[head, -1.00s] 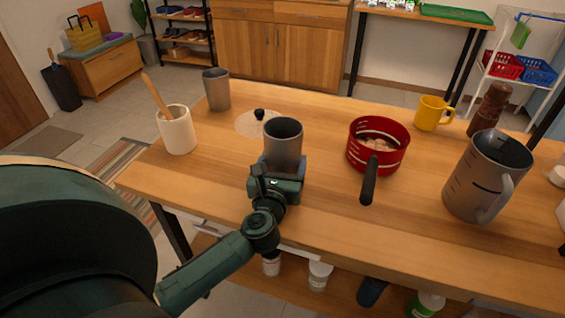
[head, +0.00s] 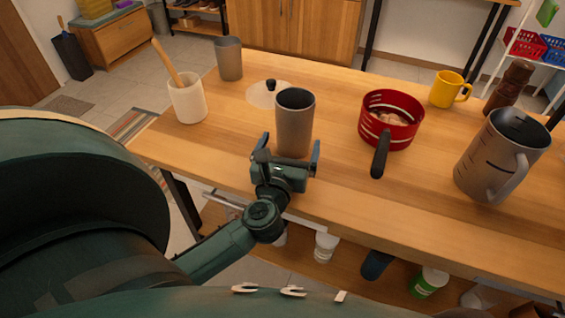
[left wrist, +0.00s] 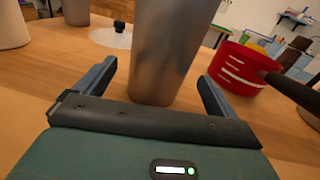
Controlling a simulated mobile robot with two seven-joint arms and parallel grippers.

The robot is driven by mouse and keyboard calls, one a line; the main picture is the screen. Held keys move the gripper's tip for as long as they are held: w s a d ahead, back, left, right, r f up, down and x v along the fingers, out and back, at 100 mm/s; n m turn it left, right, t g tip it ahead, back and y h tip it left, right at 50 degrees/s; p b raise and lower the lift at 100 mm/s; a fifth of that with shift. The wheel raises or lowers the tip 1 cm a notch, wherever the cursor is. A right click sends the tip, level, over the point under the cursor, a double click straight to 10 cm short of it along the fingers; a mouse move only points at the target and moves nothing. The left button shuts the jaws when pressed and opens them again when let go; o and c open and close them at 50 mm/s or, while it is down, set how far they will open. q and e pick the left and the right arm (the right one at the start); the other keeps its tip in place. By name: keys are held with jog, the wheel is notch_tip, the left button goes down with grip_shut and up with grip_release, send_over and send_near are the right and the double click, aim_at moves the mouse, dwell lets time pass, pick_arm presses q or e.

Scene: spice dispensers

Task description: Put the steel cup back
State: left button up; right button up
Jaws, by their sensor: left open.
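A steel cup (head: 295,122) stands upright on the wooden table near its front edge, and it also shows in the left wrist view (left wrist: 170,50). My left gripper (head: 290,146) is open, its fingers (left wrist: 157,88) spread on either side of the cup's near lower part, with a gap on both sides. A second similar grey cup (head: 229,59) stands at the table's back left. My right gripper is not in view.
Left of the cup are a white crock (head: 187,100) with a wooden utensil and a lid (head: 268,95). To the right stand a red pan (head: 390,120), grey pitcher (head: 501,157), yellow mug (head: 449,89) and brown mill (head: 510,87). A shelf with bottles lies below.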

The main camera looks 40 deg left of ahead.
pick_arm(q)
jog(key=v, duration=0.6)
jog(key=shift+s+d+f+b, duration=0.1)
jog(key=shift+s+d+b, duration=0.05)
jog(key=shift+s+b, duration=0.15)
jog(key=shift+s+d, duration=0.2)
jog(key=shift+s, duration=0.25)
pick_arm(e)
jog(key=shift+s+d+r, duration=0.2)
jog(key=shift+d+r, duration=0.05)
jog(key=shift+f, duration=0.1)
